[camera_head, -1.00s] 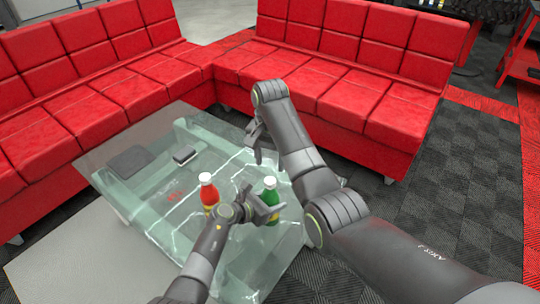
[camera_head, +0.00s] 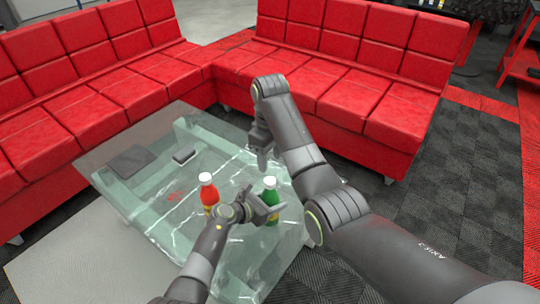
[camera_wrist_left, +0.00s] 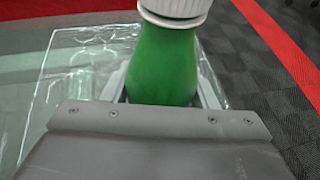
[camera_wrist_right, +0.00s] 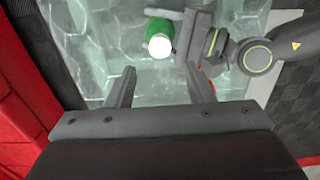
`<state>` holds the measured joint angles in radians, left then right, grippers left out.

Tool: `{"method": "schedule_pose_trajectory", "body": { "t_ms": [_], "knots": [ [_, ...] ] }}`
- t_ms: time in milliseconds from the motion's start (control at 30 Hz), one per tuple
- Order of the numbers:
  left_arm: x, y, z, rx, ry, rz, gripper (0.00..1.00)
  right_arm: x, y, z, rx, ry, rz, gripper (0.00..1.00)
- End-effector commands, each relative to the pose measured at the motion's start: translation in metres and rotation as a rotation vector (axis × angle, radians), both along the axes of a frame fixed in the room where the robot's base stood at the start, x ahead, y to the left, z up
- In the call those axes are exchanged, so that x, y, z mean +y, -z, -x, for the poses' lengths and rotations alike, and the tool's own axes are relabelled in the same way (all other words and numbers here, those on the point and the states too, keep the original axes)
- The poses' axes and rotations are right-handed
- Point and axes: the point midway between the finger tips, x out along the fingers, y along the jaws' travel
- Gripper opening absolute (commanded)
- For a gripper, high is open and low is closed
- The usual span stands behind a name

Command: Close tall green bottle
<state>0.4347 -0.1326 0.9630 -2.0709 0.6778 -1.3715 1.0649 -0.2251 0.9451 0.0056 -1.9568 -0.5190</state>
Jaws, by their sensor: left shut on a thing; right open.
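The tall green bottle (camera_head: 270,193) stands upright on the glass table, with a white cap (camera_head: 270,181) on its top. My left gripper (camera_head: 268,212) is shut around the bottle's body. In the left wrist view the green bottle (camera_wrist_left: 163,68) sits between the fingers, with the ribbed white cap (camera_wrist_left: 175,8) cut off by the top edge. My right gripper (camera_head: 262,163) is open and empty, above the table near the cap. In the right wrist view the cap (camera_wrist_right: 159,46) lies beyond the open fingertips (camera_wrist_right: 164,78), apart from them.
A red bottle (camera_head: 208,194) with a white cap stands on the glass table (camera_head: 150,190), left of my left gripper. A flat dark object (camera_head: 130,160) and a small dark box (camera_head: 184,155) lie farther back. Red sofas (camera_head: 340,70) line the table's far sides.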

Motion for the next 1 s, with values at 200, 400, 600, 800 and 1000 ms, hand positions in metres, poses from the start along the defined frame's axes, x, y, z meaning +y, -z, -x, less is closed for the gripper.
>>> {"method": "schedule_pose_trajectory", "body": {
  "t_ms": [200, 400, 600, 800, 1000],
  "knots": [
    [0.0, 0.001, 0.0, 0.002, 0.001, 0.0, 0.0, 0.0, 0.0, 0.0, 0.0, -0.012, 0.0, 0.48],
    [0.0, 0.001, 0.0, 0.002, 0.001, 0.0, 0.0, 0.0, 0.002, 0.0, 0.001, -0.01, 0.001, 0.48],
    [0.0, 0.001, 0.0, 0.002, 0.001, 0.0, 0.0, 0.0, 0.025, 0.001, 0.004, -0.01, 0.0, 0.48],
    [0.0, 0.0, 0.0, 0.002, 0.001, 0.0, 0.0, 0.0, 0.056, 0.001, 0.003, -0.01, 0.0, 0.48],
    [0.0, 0.0, 0.0, 0.002, 0.001, 0.0, 0.0, 0.0, 0.076, 0.001, 0.002, -0.01, 0.001, 0.48]
  ]
}}
